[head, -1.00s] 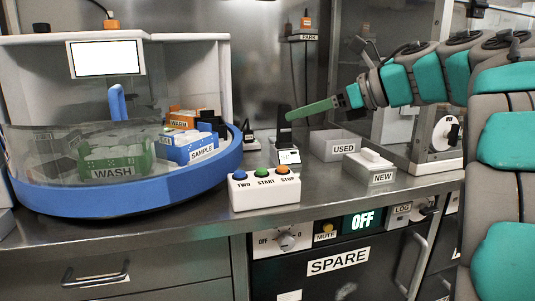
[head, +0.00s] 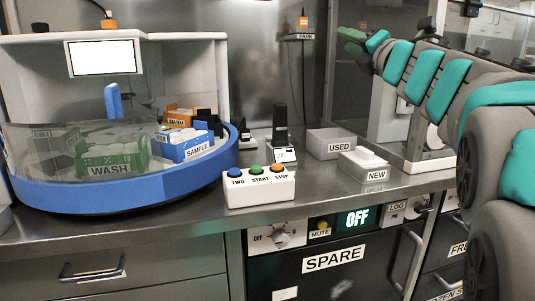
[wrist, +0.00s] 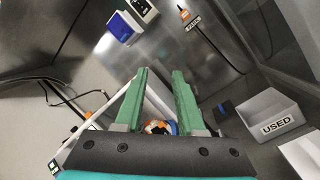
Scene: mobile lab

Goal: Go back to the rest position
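My gripper (head: 351,35) is raised high above the bench, in front of the back wall. It also shows in the wrist view (wrist: 160,78), where its two green fingers stand apart with nothing held between them. Something small with orange, white and blue shows low between the fingers, too partly hidden to name. My arm reaches in from the right side of the head view, well above the bench top.
On the bench stand a round blue-rimmed machine (head: 120,200) with labelled racks, a white three-button box (head: 259,190), a USED bin (head: 330,143) and a NEW box (head: 363,166). A PARK holder (head: 301,37) hangs on the wall. The SPARE unit (head: 345,265) sits below.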

